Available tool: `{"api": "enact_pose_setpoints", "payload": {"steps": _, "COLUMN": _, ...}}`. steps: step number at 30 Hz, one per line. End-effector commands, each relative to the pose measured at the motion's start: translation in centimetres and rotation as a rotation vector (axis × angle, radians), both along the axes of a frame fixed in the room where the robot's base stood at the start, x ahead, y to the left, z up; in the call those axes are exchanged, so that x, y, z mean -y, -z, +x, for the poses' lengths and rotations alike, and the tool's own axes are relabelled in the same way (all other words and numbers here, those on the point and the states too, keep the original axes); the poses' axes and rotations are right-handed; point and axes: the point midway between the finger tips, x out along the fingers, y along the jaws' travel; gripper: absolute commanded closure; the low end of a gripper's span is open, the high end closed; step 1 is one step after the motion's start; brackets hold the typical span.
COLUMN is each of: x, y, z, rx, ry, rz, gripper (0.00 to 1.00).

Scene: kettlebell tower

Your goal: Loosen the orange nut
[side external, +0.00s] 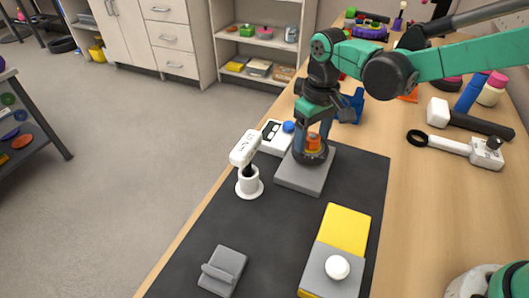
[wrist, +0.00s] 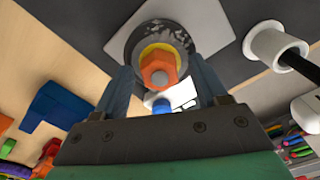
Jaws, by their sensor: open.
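The orange nut (side external: 313,142) sits on a dark round post on a grey square base plate (side external: 303,172). In the wrist view, the orange nut (wrist: 158,72) is hexagonal, with a yellow ring behind it and a grey bolt end in its middle. My gripper (side external: 314,137) points down over the post. In the wrist view, my gripper (wrist: 163,72) is open, one blue-grey finger on each side of the nut. Gaps show between the fingers and the nut there. The side view does not show clearly how deep the fingertips reach around it.
A white stand with a tilted head (side external: 245,152) is left of the plate. A white device with a blue knob (side external: 288,127) is behind it. Tools (side external: 455,146) lie right.

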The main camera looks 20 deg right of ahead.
Motion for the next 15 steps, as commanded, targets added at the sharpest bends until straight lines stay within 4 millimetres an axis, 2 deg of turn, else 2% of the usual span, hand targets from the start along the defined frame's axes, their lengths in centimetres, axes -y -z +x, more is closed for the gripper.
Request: {"api": "enact_pose_setpoints", "payload": {"steps": 15, "x": 0.0, "y": -5.6, "z": 0.0, "rx": 0.0, "ry": 0.002, "rz": 0.0, "gripper": 0.34}}
